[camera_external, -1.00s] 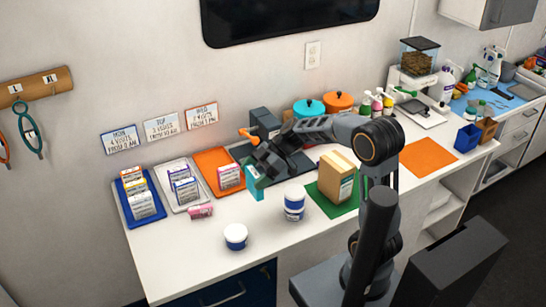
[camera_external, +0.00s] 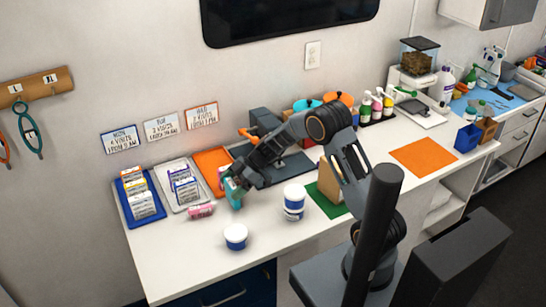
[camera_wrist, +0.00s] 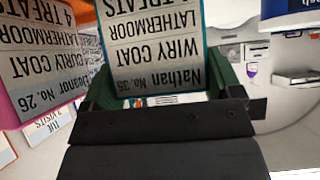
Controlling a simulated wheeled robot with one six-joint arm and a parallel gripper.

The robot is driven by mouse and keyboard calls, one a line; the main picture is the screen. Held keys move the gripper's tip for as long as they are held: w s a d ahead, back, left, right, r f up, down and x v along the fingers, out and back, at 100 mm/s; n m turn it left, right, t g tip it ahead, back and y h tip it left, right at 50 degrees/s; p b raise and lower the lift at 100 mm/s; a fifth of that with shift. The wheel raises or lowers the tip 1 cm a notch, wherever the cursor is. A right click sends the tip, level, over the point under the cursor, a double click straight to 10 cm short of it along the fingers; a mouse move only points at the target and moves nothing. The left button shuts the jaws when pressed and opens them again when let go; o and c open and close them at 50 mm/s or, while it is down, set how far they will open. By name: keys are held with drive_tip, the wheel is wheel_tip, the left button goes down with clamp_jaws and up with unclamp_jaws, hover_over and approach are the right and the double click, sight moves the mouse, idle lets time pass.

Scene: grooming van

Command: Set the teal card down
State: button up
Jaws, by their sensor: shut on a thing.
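The teal card (camera_external: 234,194) is in my gripper (camera_external: 238,182), close to the front right edge of the orange tray (camera_external: 211,158). In the wrist view the teal-edged card (camera_wrist: 150,45) sits between my green fingers (camera_wrist: 168,88), with a label reading Nathan No. 35, wiry coat, upside down. Whether its bottom touches anything is hidden. A pink-edged card (camera_wrist: 40,60), labelled Eleanor No. 26, curly coat, is close by on the left in the wrist view. In the outside view it is mostly hidden behind my gripper.
A silver tray (camera_external: 170,170) and a blue tray (camera_external: 130,213) hold cards at left. A pink item (camera_external: 201,211) lies on the white counter in front. Two white-and-blue tubs (camera_external: 294,202) (camera_external: 236,237) stand near. A tan box (camera_external: 325,185) is on the green mat (camera_external: 328,205).

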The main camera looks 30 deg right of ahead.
drive_tip(key=shift+f, duration=0.3)
drive_tip(key=shift+f+b, duration=0.2)
drive_tip(key=shift+b, duration=0.2)
drive_tip(key=o, duration=0.7)
drive_tip(key=shift+o, duration=0.2)
drive_tip(key=shift+r, duration=0.15)
